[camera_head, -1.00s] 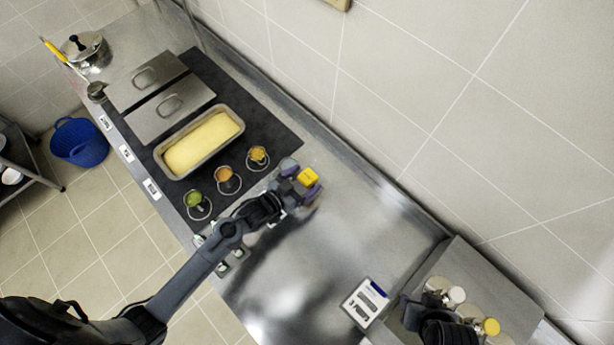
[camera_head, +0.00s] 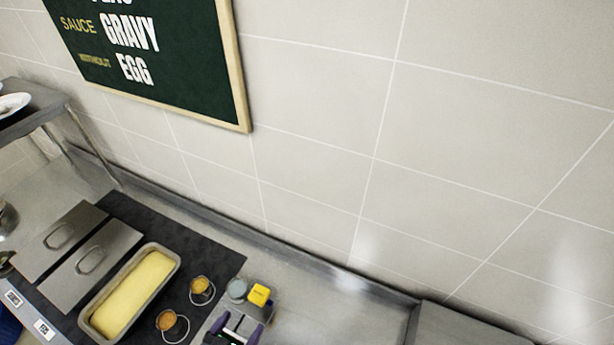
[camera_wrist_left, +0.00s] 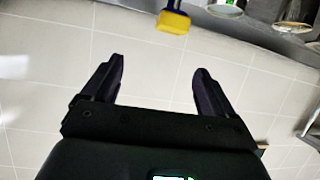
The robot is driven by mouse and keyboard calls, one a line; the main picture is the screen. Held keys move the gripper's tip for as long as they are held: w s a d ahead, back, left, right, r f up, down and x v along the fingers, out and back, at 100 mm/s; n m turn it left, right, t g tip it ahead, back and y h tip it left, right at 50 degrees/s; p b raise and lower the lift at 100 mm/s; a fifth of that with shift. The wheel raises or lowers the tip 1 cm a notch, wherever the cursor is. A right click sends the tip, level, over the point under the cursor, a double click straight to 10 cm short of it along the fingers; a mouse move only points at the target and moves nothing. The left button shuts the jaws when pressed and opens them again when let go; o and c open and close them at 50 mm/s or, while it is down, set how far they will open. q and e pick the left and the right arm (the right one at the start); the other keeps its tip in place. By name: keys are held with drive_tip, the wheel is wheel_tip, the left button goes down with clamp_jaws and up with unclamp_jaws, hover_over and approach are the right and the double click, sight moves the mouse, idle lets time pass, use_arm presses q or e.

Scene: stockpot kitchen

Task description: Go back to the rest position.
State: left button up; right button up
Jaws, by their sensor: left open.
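My left gripper (camera_head: 234,326) shows at the bottom edge of the head view, beside the small cups on the counter. In the left wrist view its two dark fingers (camera_wrist_left: 158,85) stand wide apart with nothing between them. A yellow-topped item (camera_head: 259,295) is just beyond the gripper in the head view; it also shows at the top of the left wrist view (camera_wrist_left: 173,22), outside the fingers. My right gripper is not in view.
A pan of yellow food (camera_head: 172,254) and lidded pans (camera_head: 108,262) sit on a dark mat. Cups of orange (camera_head: 166,321) and yellow (camera_head: 200,286) food stand beside them. A tiled wall with a green menu board (camera_head: 165,70) rises behind. The counter at right (camera_head: 345,318) looks clear.

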use_arm(q)
drive_tip(key=s+a+r+n+g+y, duration=0.15)
drive_tip(key=s+a+g+y, duration=0.25)
drive_tip(key=s+g, duration=0.65)
wheel_tip(320, 180, up, 13)
drive_tip(key=s+t+p, duration=0.1)
drive_tip(key=s+p, duration=0.1)
drive_tip(key=p, duration=1)
drive_tip(key=shift+a, duration=0.25)
drive_tip(key=shift+f, duration=0.1)
